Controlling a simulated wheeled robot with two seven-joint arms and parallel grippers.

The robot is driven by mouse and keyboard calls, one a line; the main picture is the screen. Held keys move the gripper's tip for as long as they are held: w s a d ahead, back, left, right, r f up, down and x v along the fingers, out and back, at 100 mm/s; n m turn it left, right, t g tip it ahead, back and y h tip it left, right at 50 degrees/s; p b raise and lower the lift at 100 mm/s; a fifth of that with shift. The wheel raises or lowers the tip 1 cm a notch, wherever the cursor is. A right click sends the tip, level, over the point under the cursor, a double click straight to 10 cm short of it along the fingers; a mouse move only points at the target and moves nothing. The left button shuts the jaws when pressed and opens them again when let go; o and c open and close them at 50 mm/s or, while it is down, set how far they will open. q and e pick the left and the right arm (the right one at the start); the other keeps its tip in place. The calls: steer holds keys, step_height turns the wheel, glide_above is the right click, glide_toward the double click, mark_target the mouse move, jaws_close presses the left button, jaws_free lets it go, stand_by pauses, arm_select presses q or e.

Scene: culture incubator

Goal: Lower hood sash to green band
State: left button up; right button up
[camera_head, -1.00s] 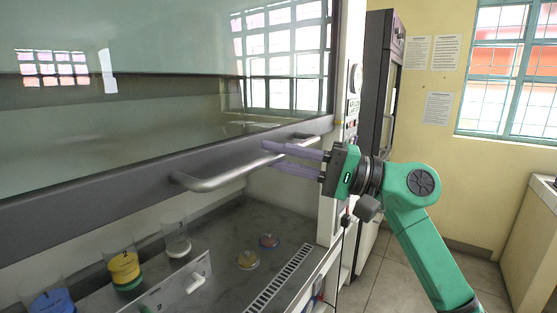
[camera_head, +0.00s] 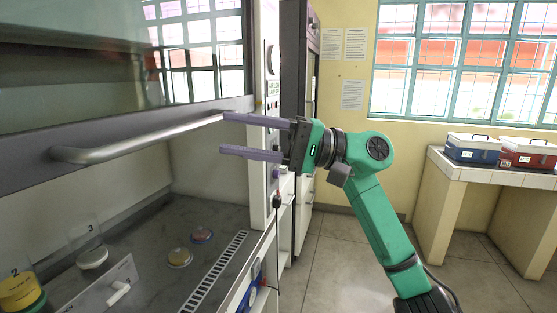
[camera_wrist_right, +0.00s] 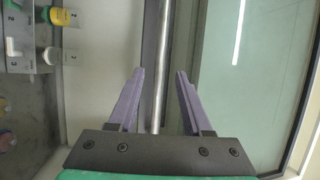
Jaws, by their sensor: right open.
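The hood sash (camera_head: 100,82) is a glass pane with a grey lower frame, raised above the worktop. Its silver bar handle (camera_head: 140,141) runs along that frame. My right gripper (camera_head: 222,134) is open, with its purple fingers pointing left at the handle's right end. In the right wrist view, the handle bar (camera_wrist_right: 162,60) runs between the open fingers of my right gripper (camera_wrist_right: 160,72), apart from both. I cannot make out a green band. My left gripper is not in view.
A tall dark cabinet (camera_head: 296,60) stands behind my right gripper. Blue (camera_head: 472,150) and red (camera_head: 528,154) boxes sit on a counter. Open floor lies right of the hood.

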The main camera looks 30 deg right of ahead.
arm_select(q)
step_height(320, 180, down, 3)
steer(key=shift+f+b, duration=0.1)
steer(key=shift+b, duration=0.9)
arm_select(e)
steer(key=v, duration=0.7)
steer(key=shift+w, duration=0.1)
